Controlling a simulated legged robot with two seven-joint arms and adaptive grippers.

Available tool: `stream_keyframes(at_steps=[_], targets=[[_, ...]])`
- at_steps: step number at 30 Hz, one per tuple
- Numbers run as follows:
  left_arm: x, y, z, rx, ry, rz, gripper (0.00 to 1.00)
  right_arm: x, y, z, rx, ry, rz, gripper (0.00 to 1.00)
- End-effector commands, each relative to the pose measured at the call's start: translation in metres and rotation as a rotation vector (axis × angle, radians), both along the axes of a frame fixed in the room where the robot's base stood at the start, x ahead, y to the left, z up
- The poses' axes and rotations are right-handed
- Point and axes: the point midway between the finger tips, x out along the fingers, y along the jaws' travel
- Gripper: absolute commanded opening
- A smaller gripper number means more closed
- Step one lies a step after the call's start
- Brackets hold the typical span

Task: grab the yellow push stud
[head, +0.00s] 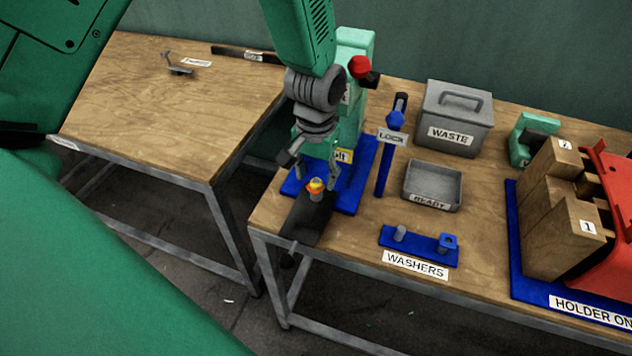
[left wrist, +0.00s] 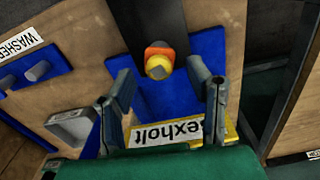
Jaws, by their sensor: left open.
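The yellow push stud (head: 316,186) sits in an orange collar on the dark bar at the front of the green press (head: 352,90). In the left wrist view the stud (left wrist: 158,66) shows its round yellow end. My left gripper (head: 314,172) is open and empty, just above and behind the stud. In the left wrist view its two fingers (left wrist: 160,74) stand on either side of the stud's line, apart from it. I cannot tell the exact gap in depth. My right gripper is not in view.
A blue LOCK post (head: 384,160) stands close right of the press. A grey READY tray (head: 433,186), a WASTE bin (head: 459,118) and a blue washer holder (head: 419,246) lie further right. A second wooden table (head: 170,120) is at the left, across a gap.

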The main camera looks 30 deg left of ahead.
Motion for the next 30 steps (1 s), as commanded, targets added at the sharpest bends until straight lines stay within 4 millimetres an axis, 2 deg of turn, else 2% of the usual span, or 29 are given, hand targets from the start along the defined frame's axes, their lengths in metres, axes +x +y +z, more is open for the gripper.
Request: stream_keyframes(at_steps=[3,10,11,12,14,25,30], targets=[[-0.001,0.0,-0.012,0.0,0.002,0.0,0.46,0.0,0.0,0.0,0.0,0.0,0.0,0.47],[-0.001,0.001,-0.013,-0.001,-0.001,0.0,0.46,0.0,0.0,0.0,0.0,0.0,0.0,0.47],[-0.001,0.001,-0.013,-0.001,-0.001,0.0,0.42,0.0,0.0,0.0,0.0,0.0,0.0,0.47],[-0.001,0.001,-0.013,-0.001,-0.001,0.0,0.28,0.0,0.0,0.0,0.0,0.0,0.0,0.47],[-0.001,0.002,-0.013,-0.002,0.0,0.0,0.09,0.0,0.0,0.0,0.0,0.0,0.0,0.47],[0.0,0.001,-0.013,0.0,0.001,0.0,0.09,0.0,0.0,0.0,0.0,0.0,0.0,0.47],[0.0,0.001,-0.003,-0.001,-0.001,0.0,0.09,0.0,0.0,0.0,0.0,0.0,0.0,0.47]])
